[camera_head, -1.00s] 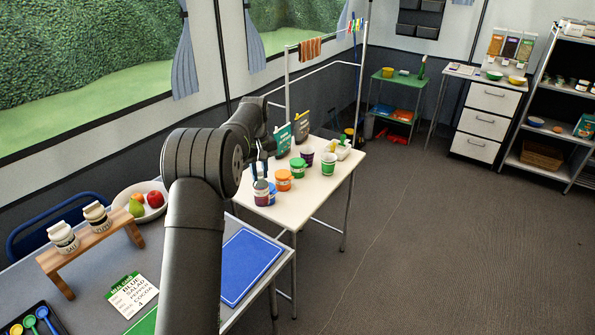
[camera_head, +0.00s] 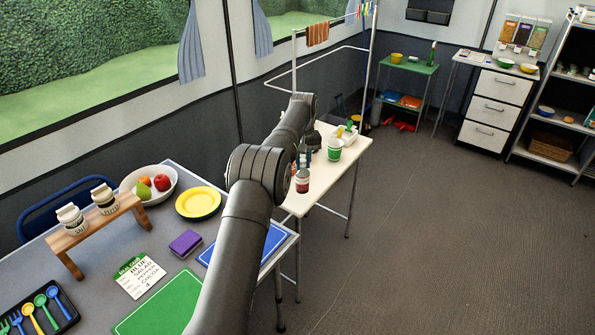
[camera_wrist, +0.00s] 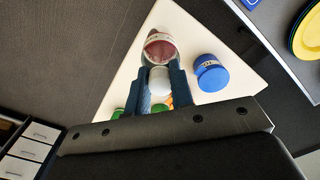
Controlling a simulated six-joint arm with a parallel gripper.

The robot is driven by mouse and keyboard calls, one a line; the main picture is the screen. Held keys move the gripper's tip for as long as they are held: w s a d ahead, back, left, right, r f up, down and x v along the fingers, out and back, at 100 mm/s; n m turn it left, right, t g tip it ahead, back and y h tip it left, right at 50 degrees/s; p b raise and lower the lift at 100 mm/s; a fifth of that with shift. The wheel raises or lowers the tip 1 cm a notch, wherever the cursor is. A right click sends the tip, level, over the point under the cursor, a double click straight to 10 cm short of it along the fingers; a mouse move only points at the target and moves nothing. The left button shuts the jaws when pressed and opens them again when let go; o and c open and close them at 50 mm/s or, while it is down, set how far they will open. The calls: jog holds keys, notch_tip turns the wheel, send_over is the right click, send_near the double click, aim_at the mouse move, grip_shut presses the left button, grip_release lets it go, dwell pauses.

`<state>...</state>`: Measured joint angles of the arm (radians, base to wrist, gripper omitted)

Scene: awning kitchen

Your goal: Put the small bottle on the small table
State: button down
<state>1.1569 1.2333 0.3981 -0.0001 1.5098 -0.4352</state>
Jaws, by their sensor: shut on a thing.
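The small bottle, with a pale lid and dark red contents, shows at the near end of the white-topped table (camera_head: 325,192) in the head view (camera_head: 302,182). My gripper (camera_head: 297,166) is shut on its upper part. In the wrist view the bottle (camera_wrist: 160,46) is at the fingertips, over or on the white top; I cannot tell if it touches.
The near grey table holds a fruit bowl (camera_head: 151,184), a yellow plate (camera_head: 198,203), a purple sponge (camera_head: 185,243) and a blue board (camera_head: 274,238). The floor at right is clear.

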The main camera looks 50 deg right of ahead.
aim_at(297, 172)
jog(key=shift+w+d+f, duration=0.1)
jog(key=shift+w+f, duration=0.25)
jog(key=shift+w, duration=0.3)
jog(key=shift+w+f, duration=0.35)
jog(key=shift+w, duration=0.25)
jog(key=shift+f, duration=2)
jog(key=c, duration=1.3)
grip_release()
jog(key=shift+f, duration=0.15)
jog(key=shift+o, duration=0.2)
notch_tip(297, 172, up, 12)
notch_tip(297, 172, down, 11)
jog(key=shift+f, duration=0.2)
jog(key=shift+r, duration=1.8)
